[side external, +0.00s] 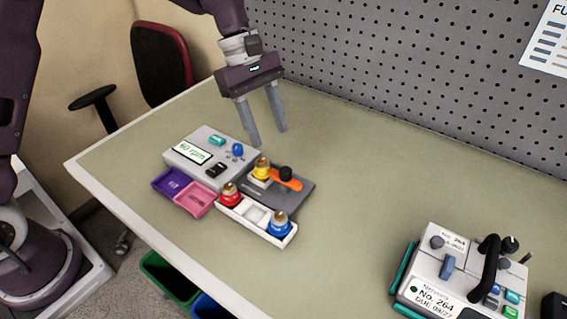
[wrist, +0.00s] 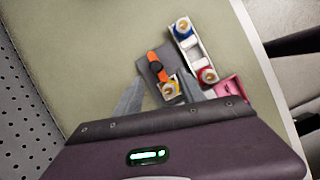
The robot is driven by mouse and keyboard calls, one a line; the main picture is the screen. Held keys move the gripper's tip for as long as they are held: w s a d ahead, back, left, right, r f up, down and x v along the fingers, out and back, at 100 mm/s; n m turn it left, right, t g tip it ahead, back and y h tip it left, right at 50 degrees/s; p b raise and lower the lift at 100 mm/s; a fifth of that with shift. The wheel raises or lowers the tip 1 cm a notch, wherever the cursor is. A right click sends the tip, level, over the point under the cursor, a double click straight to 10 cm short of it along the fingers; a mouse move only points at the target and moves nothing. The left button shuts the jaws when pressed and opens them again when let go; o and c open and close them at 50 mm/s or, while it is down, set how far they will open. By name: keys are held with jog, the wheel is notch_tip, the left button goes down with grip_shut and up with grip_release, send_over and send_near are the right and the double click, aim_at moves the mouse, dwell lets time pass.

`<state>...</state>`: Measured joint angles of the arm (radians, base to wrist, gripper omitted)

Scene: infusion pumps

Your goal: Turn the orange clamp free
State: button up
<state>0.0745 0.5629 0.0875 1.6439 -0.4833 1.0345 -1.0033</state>
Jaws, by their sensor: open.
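The orange clamp (side external: 290,181) is a flat orange lever with a black knob at one end. It lies on a dark grey plate (side external: 297,199) beside a yellow-capped vial (side external: 261,168). In the wrist view the orange clamp (wrist: 155,61) shows above the fingers, with the yellow vial (wrist: 169,90) nearer to them. My gripper (side external: 264,138) is open and empty, above the bench behind the grey pump unit (side external: 215,149). Its fingers point down and are apart from the clamp. In the wrist view my gripper (wrist: 160,96) has its fingers spread, one to each side of the yellow vial in the picture.
A white rack (side external: 255,216) holds a red-capped vial (side external: 229,193) and a blue-capped vial (side external: 280,224). Purple (side external: 170,182) and pink (side external: 195,200) trays sit at left. A second device (side external: 460,270) with a black handle stands at right. The bench between is clear; a pegboard (side external: 420,80) rises behind.

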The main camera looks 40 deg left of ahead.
aim_at(285, 170)
jog(key=f, duration=0.1)
jog(key=w+f, duration=0.1)
jog(key=d+f+n, duration=0.1)
jog(key=shift+w+f, duration=0.1)
jog(key=shift+w, duration=0.1)
jog(key=x, duration=0.6)
jog(key=shift+s+d+f, duration=0.15)
jog(key=shift+s+f, duration=0.05)
jog(key=shift+c, duration=0.2)
jog(key=shift+g, duration=0.3)
grip_shut()
